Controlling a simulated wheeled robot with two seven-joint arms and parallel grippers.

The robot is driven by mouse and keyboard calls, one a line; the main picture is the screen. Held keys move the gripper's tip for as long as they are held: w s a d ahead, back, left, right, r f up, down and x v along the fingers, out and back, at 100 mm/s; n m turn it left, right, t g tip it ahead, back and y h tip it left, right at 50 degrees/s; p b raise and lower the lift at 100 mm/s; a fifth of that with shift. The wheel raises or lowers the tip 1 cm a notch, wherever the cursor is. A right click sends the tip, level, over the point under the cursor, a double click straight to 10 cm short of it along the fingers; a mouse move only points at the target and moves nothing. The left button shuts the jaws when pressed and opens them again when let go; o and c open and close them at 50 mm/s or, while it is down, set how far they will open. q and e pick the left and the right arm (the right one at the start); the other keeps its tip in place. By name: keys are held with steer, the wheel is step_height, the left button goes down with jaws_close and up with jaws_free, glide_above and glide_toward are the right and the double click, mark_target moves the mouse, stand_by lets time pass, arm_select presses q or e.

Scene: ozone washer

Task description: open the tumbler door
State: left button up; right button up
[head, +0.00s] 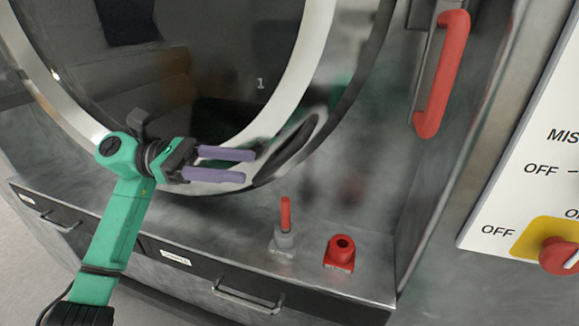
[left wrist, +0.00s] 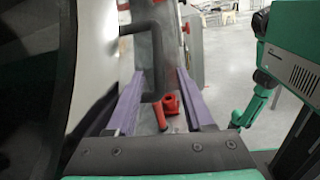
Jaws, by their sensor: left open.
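The round tumbler door (head: 190,75) has dark glass and a pale metal ring and appears closed. Its black handle (head: 290,148) is at the lower right of the ring. My left gripper (head: 249,166), with purple fingers, is open and empty just left of the handle's lower end, pointing right. In the left wrist view, the black handle (left wrist: 156,60) shows ahead, with its lower end between the two open fingertips (left wrist: 160,74) in the picture. I cannot tell whether a finger touches it. My right gripper is not in view.
A red vertical handle (head: 442,75) is at the right. A red lever (head: 285,215) and a red fitting (head: 340,252) stand on the metal ledge below the door. Drawers (head: 250,290) lie under the ledge. A white control panel (head: 530,150) is at far right.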

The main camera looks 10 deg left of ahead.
mark_target(283, 168)
arm_select(q)
steer(key=d, duration=0.2)
steer(key=d+p, duration=0.1)
steer(key=d, duration=0.2)
steer(key=w+d+p, duration=0.1)
steer(key=d, duration=0.2)
steer(key=shift+d+r, duration=0.1)
steer(key=shift+w+d, duration=0.1)
steer(key=shift+d, duration=0.4)
jaws_close()
stand_by(0.5)
